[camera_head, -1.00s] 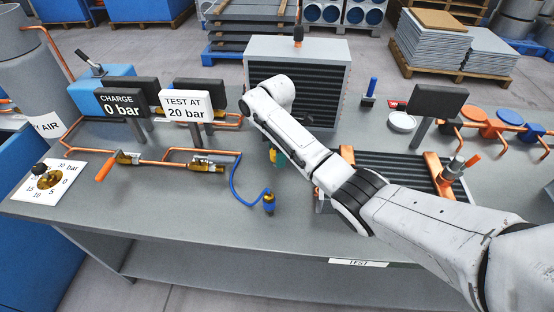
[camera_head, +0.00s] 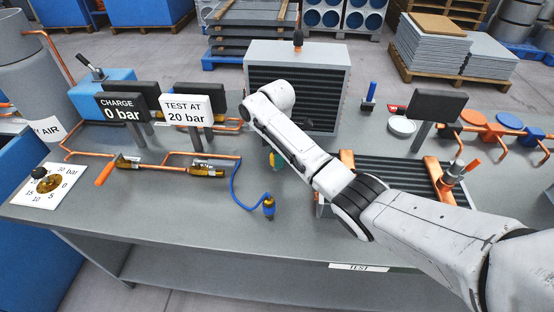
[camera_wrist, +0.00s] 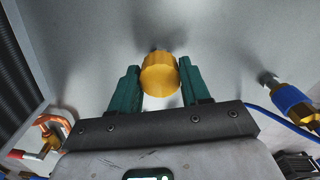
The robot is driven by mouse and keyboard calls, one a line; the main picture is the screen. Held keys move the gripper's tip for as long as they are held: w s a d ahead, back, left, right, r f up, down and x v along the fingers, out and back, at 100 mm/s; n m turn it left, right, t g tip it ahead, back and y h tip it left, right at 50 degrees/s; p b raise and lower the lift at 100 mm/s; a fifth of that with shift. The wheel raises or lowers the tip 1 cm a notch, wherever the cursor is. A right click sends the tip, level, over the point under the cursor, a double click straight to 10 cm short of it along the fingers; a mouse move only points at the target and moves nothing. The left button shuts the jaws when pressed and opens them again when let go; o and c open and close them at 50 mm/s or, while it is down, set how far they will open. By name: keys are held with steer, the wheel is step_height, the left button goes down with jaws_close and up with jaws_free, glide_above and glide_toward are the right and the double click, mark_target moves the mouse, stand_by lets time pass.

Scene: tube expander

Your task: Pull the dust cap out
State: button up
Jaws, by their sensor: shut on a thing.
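A round yellow cap (camera_wrist: 160,74), which I take to be the dust cap, sits between the green fingers of my gripper (camera_wrist: 160,88) in the wrist view. The fingers are shut on it, one on each side. Grey surface shows around the cap, with a blurred dark patch at its far edge. I cannot tell whether the cap touches anything there. In the head view my gripper (camera_head: 275,160) shows only as a small green and yellow bit beside my white arm; my arm hides the rest.
A finned coil with copper headers (camera_head: 432,178) lies partly behind my arm. A blue hose ends in a brass fitting (camera_head: 268,207) on the bench, also in the wrist view (camera_wrist: 290,100). A boxed finned unit (camera_head: 296,75) stands behind. The front bench strip is clear.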

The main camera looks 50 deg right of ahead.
jaws_close()
steer(key=shift+r+p, duration=0.75)
steer(key=shift+p, duration=0.05)
stand_by(0.4)
steer(key=shift+r+p, duration=1.6)
steer(key=shift+p, duration=0.05)
